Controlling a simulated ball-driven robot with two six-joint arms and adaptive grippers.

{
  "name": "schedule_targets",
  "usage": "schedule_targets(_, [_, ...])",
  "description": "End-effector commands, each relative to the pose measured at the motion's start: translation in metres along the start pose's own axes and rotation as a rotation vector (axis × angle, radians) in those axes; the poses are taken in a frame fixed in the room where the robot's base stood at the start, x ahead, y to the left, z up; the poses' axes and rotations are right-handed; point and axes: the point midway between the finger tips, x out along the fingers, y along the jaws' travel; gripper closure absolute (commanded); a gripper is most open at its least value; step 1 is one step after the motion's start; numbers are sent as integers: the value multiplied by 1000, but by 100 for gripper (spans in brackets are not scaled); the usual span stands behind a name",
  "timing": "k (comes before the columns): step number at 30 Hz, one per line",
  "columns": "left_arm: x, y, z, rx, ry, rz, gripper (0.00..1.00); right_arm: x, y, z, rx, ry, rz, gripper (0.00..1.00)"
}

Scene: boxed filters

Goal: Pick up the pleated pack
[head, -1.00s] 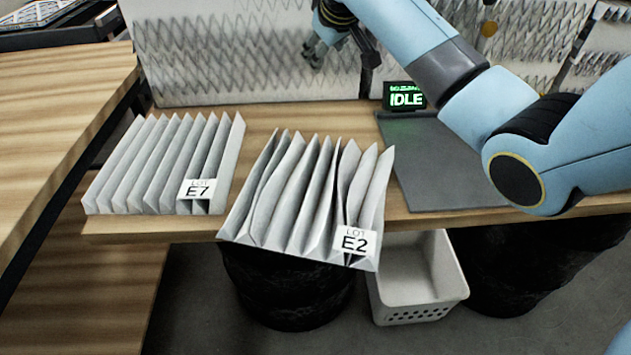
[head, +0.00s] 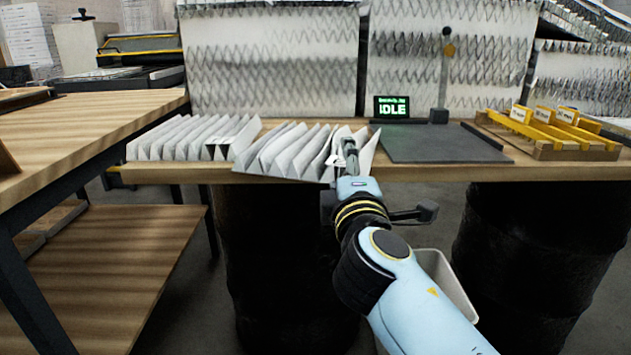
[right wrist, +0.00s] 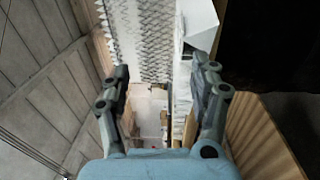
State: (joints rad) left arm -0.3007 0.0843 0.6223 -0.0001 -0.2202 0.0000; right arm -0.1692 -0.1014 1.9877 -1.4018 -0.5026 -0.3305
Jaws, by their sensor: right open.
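Two grey-white pleated packs lie side by side on the wooden bench. The left pack (head: 180,139) shows its folds clearly. The right pack (head: 283,150) reaches past the front edge of the bench, and my right gripper (head: 348,152) covers part of its right end. Whether they touch I cannot tell. In the right wrist view my right gripper (right wrist: 160,84) has its fingers spread, with nothing held between them. Pale folded material (right wrist: 200,25), likely a pack, shows beyond the right finger. My left gripper is not in view.
A dark grey flat plate (head: 440,144) lies to the right, with an IDLE display (head: 391,107) behind it. A wooden tray with yellow parts (head: 545,145) stands farther right. A white bin (head: 452,283) is below the bench, partly behind my arm. Dark drums stand underneath.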

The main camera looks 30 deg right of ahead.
Motion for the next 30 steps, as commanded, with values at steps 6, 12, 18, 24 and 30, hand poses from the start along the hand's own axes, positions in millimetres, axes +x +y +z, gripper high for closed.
schedule_targets(6, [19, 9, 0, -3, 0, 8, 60, -14, -45, 5, -9, -5, -58, 38])
schedule_targets(12, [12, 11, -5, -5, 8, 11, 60, 18, -44, 5, -11, -5, -57, 38])
schedule_targets(18, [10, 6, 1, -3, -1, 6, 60, 38, -46, 6, -9, -5, -59, 38])
schedule_targets(24, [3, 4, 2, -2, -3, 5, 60, 65, -41, 4, -10, -6, -57, 38])
schedule_targets(30, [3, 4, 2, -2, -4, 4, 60, 88, -45, 4, -9, -6, -61, 38])
